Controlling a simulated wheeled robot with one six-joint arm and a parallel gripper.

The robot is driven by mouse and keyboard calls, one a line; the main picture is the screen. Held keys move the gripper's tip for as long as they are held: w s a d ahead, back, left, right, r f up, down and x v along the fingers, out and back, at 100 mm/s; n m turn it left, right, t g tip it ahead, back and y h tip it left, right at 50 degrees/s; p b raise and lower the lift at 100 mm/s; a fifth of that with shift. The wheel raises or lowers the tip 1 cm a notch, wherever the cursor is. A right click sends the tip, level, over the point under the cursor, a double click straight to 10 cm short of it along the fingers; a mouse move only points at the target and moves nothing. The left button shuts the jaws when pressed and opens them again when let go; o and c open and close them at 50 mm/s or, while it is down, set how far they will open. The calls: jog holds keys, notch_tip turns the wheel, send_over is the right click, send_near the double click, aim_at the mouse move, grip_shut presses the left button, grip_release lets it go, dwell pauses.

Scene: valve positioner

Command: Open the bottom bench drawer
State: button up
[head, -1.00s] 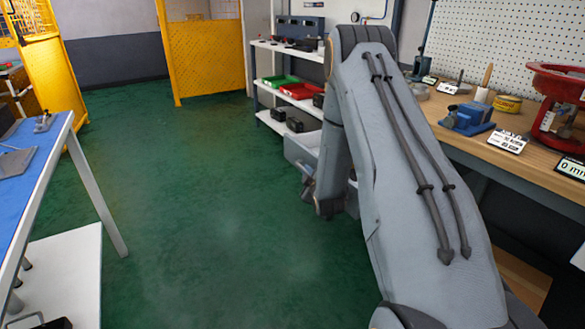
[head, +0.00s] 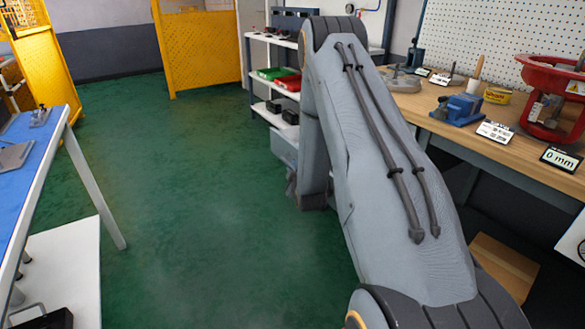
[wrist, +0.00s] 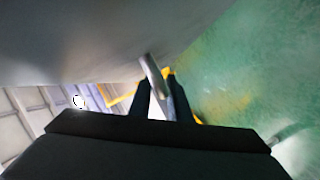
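The bench drawers show in the head view only as a light grey drawer unit (head: 284,147) beyond my arm, mostly hidden by it. I cannot tell there which drawer is the bottom one. In the wrist view a broad grey face (wrist: 90,40) fills the top, and a short metal bar handle (wrist: 152,73) stands out from it. The two dark fingers of my gripper (wrist: 160,80) are apart, with the bar at the gap between their tips. I cannot tell whether either finger touches it.
The wooden workbench (head: 500,140) on the right carries a blue vise (head: 457,108), a red valve body (head: 550,95) and cards. A shelf with bins (head: 280,78) stands beyond. A blue-topped table (head: 40,155) is on the left. The green floor (head: 180,200) between is clear.

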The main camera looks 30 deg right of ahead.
jog(key=shift+a, duration=0.1)
jog(key=v, duration=0.7)
jog(key=shift+s+p, duration=0.3)
jog(key=shift+p, duration=0.1)
jog(key=shift+r, duration=0.1)
jog(key=s+a+r+m+g+y, duration=0.1)
jog(key=s+a+r+g+y, duration=0.15)
jog(key=a+r, duration=0.45)
jog(key=s+a+r+m+g+y, duration=0.1)
jog(key=s+a+r+m+g, duration=0.2)
jog(key=a, duration=0.8)
jog(key=s+a+r+g+y, duration=0.1)
jog(key=s+a+r+g, duration=0.2)
jog(key=s, duration=0.4)
jog(key=s+a+r+g, duration=0.2)
jog(key=s+a, duration=0.3)
jog(key=s, duration=0.3)
jog(key=s+a+r+m+g, duration=0.1)
jog(key=s+r+g, duration=0.1)
jog(key=s, duration=0.6)
jog(key=s+a+r+m+g, duration=0.1)
jog(key=s+a+r+g, duration=0.15)
jog(key=s, duration=0.55)
jog(key=d+r+m+p, duration=0.2)
jog(key=d+r+p, duration=0.5)
jog(key=p, duration=0.8)
jog(key=shift+d+r, duration=0.3)
jog(key=shift+d, duration=0.7)
